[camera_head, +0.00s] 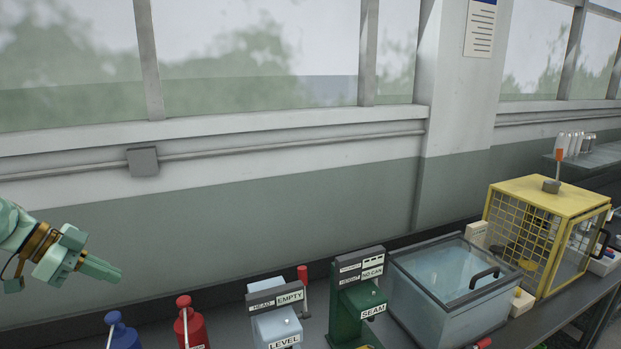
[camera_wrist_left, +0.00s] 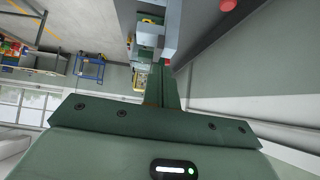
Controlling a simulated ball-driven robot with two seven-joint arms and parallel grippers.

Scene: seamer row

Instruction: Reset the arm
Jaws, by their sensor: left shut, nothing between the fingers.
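My left gripper (camera_head: 103,269) comes in from the left edge in the head view. It is green, points to the right, and its fingers are closed together with nothing between them. It is raised in front of the grey-green wall, to the upper left of the bench machines, and appears to touch nothing. In the left wrist view its green body fills the bottom and its closed fingers (camera_wrist_left: 160,92) point away from the camera. My right gripper is in neither view.
Blue (camera_head: 121,332) and red (camera_head: 189,322) bottle-like items stand at the bottom left. A light-grey LEVEL machine (camera_head: 275,318), a green SEAM machine (camera_head: 358,300), a lidded glass-topped tank (camera_head: 452,270) and a yellow mesh cage (camera_head: 545,232) line the bench rightward. The wall behind limits reach.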

